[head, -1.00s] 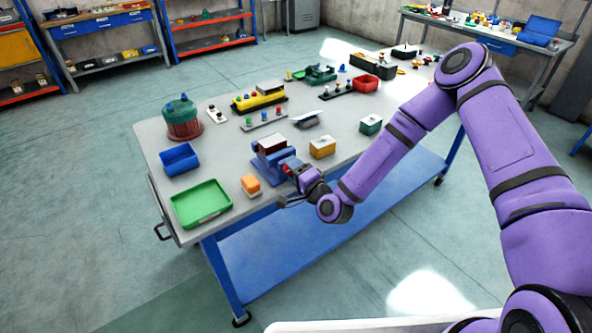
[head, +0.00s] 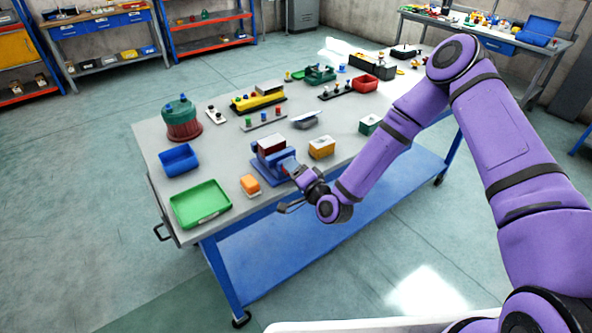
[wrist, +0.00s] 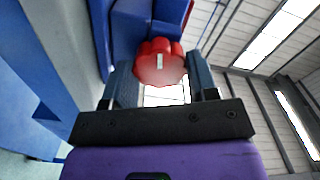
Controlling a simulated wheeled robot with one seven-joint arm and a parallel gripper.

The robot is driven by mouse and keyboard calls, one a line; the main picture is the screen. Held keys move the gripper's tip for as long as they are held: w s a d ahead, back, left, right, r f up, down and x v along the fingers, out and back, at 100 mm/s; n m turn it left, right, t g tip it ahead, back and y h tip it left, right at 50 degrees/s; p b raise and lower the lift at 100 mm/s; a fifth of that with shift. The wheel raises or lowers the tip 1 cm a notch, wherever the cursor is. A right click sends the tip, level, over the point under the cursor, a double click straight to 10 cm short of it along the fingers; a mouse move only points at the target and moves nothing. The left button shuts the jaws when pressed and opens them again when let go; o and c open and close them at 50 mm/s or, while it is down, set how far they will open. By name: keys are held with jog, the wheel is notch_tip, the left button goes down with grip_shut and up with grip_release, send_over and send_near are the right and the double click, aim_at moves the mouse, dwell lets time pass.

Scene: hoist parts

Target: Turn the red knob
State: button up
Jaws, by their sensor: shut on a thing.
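The red knob (wrist: 160,62), lobed with a white mark on its face, sits on the side of a blue device in the wrist view. My gripper (wrist: 162,80) has one grey finger on each side of the knob and is shut on it. The white mark stands roughly upright in the wrist view. In the head view, the blue device (head: 266,171) stands at the table's near edge, and my gripper (head: 291,168) reaches its near right side. The knob is hidden there by my gripper.
A blue bin (head: 179,159) is farther left. The floor in front of the table is clear.

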jog(key=o, duration=0.9)
jog(key=shift+w+r, duration=0.1)
jog(key=shift+r, duration=0.1)
jog(key=shift+f, duration=0.1)
jog(key=v, duration=1.1)
